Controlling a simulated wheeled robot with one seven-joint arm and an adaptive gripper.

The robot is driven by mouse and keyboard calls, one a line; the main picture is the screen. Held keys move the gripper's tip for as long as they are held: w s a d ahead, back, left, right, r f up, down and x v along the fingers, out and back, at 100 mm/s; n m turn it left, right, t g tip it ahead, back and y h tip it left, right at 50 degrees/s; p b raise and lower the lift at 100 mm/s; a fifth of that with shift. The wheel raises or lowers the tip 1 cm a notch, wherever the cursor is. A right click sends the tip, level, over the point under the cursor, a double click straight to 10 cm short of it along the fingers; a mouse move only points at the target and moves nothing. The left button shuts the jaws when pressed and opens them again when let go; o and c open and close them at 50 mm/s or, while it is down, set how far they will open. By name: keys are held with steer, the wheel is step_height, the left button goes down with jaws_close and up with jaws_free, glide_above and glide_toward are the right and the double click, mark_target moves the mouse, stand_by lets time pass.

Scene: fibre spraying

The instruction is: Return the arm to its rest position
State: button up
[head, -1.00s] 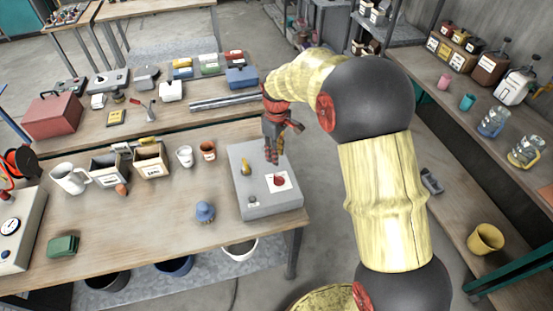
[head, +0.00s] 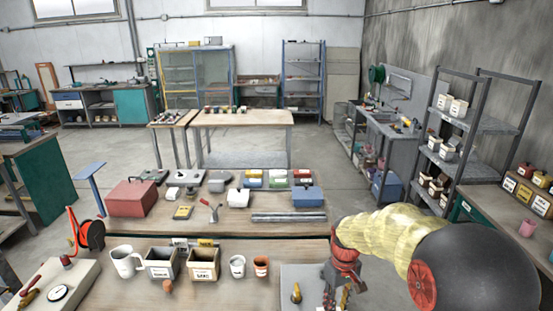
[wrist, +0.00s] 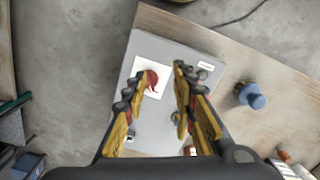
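My gripper (head: 340,290) hangs over the right part of a grey panel (head: 300,272) at the bottom of the head view, its lower part cut off by the frame edge. In the wrist view my gripper (wrist: 160,80) has its two yellow-and-black fingers apart, with nothing held between them. Below them lies the grey panel (wrist: 190,52) with a white sheet (wrist: 150,66) and a red piece (wrist: 152,83) on it. My arm reaches in from the lower right of the head view.
A cup (head: 237,266), an orange pot (head: 261,268), a white mug (head: 125,262) and open bins (head: 203,265) stand left of the panel. Metal bars (head: 288,217) lie on the bench behind. A blue object (wrist: 252,97) sits beside the panel. Shelves (head: 470,125) stand at right.

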steer(key=s+r+m+t+b, duration=0.2)
steer(key=s+r+t+b, duration=0.1)
steer(key=s, duration=0.9)
steer(key=s+r+m+t+b, duration=0.2)
steer(key=s+r+b, duration=0.4)
steer(key=s, duration=0.7)
steer(key=shift+d+r+t, duration=0.45)
steer(key=shift+r+t, duration=0.25)
steer(key=shift+r, duration=0.2)
